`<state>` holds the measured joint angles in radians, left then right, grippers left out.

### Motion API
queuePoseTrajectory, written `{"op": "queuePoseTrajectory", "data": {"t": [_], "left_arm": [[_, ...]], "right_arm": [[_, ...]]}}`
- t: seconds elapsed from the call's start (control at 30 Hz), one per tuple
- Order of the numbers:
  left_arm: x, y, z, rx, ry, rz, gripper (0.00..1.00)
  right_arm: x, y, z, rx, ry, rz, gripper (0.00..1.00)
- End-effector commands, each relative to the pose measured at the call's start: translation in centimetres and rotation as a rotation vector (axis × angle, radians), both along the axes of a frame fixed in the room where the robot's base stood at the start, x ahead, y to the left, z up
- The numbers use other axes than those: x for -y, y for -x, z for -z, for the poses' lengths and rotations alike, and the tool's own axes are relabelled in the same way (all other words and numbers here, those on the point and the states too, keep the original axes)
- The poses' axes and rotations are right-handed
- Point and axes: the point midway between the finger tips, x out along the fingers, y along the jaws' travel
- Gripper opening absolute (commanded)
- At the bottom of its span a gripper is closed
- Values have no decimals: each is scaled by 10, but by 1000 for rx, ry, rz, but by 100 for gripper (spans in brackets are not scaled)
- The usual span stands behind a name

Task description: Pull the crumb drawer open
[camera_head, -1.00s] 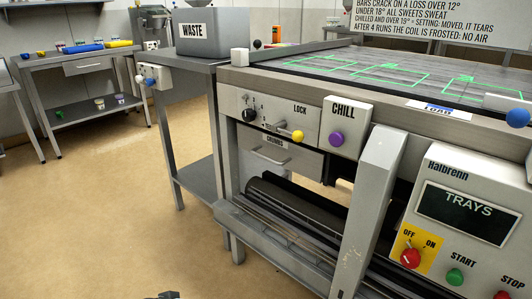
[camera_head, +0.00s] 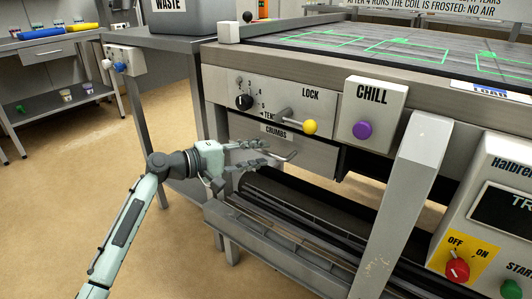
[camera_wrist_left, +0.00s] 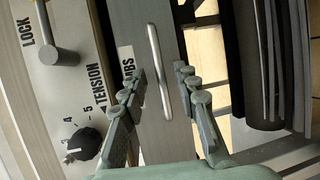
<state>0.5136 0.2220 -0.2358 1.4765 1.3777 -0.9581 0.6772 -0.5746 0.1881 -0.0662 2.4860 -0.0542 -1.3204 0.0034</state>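The crumb drawer (camera_head: 310,155), labelled CRUMBS, sits closed under the lock panel of the machine. Its bar handle (camera_head: 285,156) shows as a metal rod in the left wrist view (camera_wrist_left: 160,70). My left gripper (camera_head: 268,151) is open in front of the drawer front. In the left wrist view its fingertips (camera_wrist_left: 158,72) stand spread on either side of the lower part of the handle, and I cannot tell whether they touch it. My right gripper is not in view.
Above the drawer are the yellow-knobbed LOCK lever (camera_head: 310,126) and the black tension dial (camera_head: 243,102). A dark roller (camera_head: 300,199) and rail lie below. A slanted grey post (camera_head: 400,190) stands to the right. The floor at left is open.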

Motion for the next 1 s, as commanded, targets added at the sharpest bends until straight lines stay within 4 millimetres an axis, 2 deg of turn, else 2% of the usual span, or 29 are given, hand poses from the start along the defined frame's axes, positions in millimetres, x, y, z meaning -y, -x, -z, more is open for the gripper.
{"op": "queuePoseTrajectory", "data": {"t": [0.03,0.2,0.53,0.8,1.0], "left_arm": [[8,-4,1,-1,2,2,31],[21,-13,4,1,-1,0,31],[24,-14,6,1,-2,0,31],[24,-14,6,1,-2,0,0],[24,-14,6,1,-2,0,0]], "right_arm": [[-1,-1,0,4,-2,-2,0],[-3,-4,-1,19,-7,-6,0],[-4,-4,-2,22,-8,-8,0],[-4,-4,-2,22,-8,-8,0],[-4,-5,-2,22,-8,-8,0]]}}
